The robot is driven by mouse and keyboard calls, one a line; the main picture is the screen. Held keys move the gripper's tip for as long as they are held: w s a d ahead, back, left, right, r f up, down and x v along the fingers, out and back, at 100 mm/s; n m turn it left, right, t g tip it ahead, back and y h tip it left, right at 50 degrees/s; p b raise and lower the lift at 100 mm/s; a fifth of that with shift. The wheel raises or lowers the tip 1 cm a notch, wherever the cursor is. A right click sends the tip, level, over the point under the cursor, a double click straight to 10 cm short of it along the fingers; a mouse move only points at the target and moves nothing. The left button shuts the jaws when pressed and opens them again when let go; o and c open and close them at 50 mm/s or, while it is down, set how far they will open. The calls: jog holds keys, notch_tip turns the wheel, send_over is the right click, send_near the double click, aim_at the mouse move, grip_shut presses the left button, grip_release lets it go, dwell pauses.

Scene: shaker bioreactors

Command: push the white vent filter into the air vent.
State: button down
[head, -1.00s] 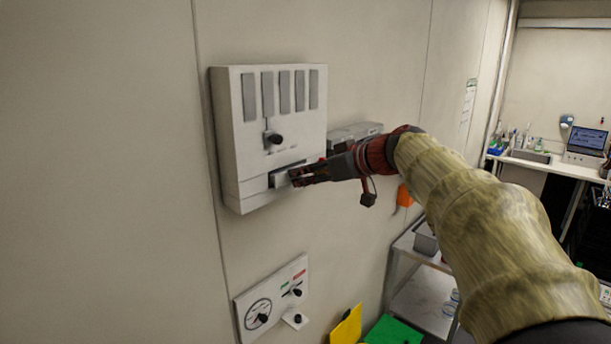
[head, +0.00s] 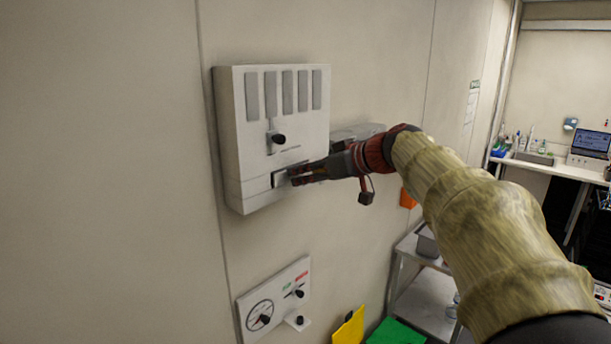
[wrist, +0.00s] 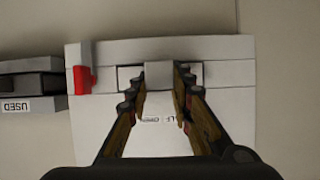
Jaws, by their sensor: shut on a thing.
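The air vent is a white box (head: 235,120) on the wall, with several grey slats across its upper front and a slot low on its front. The white vent filter (wrist: 158,74) shows in the wrist view as a pale block at the slot, between my fingertips. In the head view its grey-white end (head: 279,180) shows at the slot. My gripper (head: 294,177) is shut on the filter, with one finger on each side; it also shows in the wrist view (wrist: 158,85). How deep the filter sits in the slot is hidden.
A dark knob (head: 278,139) sits above the slot. A red tab (wrist: 83,80) and a grey holder marked USED (wrist: 28,105) show at left in the wrist view. Below, a dial panel (head: 275,300) hangs on the wall. A metal cart (head: 425,300) stands to the right.

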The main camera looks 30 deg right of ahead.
jog(key=c, duration=1.6)
grip_release()
jog(key=shift+o, duration=0.6)
jog(key=v, duration=1.2)
